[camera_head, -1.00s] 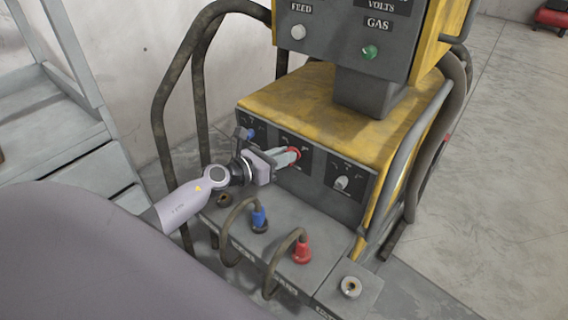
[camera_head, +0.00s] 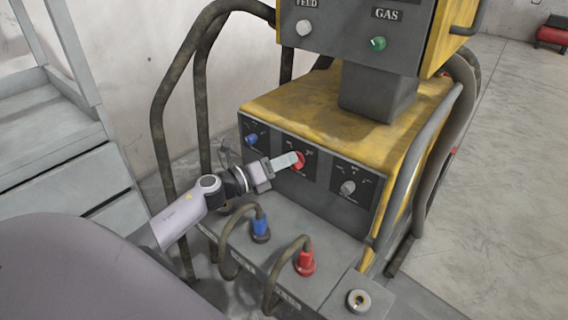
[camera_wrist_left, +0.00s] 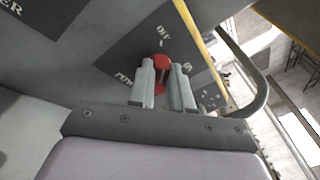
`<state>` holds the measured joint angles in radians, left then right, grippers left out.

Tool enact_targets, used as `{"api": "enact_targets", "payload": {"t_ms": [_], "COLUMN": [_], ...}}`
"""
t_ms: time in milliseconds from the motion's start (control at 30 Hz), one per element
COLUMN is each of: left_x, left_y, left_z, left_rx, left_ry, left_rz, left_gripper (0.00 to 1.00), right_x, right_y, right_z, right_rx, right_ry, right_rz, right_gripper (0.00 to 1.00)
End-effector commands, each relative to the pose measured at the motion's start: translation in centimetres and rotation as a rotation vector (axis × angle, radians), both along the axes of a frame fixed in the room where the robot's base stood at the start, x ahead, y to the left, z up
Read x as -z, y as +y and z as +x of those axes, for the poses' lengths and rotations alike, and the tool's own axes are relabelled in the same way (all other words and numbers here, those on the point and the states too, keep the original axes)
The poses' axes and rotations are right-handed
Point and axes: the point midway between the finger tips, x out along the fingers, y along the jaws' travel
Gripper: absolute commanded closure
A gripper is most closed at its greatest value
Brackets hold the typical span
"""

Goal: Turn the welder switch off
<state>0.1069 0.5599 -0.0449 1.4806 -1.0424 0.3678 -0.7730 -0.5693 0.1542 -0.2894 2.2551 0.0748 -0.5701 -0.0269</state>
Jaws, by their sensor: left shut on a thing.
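The welder (camera_head: 320,120) is a yellow and dark grey machine in the middle of the head view. Its front panel carries a red switch knob (camera_head: 298,160), which also shows in the left wrist view (camera_wrist_left: 162,62) beside white lettering, partly hidden by my fingers. My left gripper (camera_head: 284,161) reaches in from the left. In the left wrist view, its two pale fingers (camera_wrist_left: 165,82) are on either side of the red knob, shut on it. My right gripper is not in view.
A blue knob (camera_head: 251,140) and a grey knob (camera_head: 347,187) flank the red one. Blue (camera_head: 260,228) and red (camera_head: 305,262) cable plugs stand on the ledge below. A grey drawer cabinet (camera_head: 75,170) is at left; open floor lies at right.

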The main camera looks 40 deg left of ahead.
Motion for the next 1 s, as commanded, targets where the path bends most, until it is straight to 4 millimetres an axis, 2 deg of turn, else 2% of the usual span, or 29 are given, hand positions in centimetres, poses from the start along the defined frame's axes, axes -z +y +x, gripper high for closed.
{"api": "enact_targets", "payload": {"t_ms": [500,533,600,1000], "left_x": [0.11,0.11,0.1,0.1], "left_y": [0.02,0.02,0.01,0.23], "left_z": [-0.03,-0.03,-0.03,-0.54], "left_rx": [-0.001,-0.001,-0.001,-0.001], "left_ry": [0.004,0.004,0.004,0.004], "left_rz": [-0.02,-0.02,-0.02,-0.018], "left_gripper": [1.0,0.75,0.56,0.56], "right_x": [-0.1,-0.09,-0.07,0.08], "right_y": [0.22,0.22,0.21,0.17], "right_z": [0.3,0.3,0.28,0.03], "right_rx": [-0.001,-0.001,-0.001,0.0], "right_ry": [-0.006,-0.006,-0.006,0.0], "right_rz": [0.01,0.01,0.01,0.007], "right_gripper": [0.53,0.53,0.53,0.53]}}
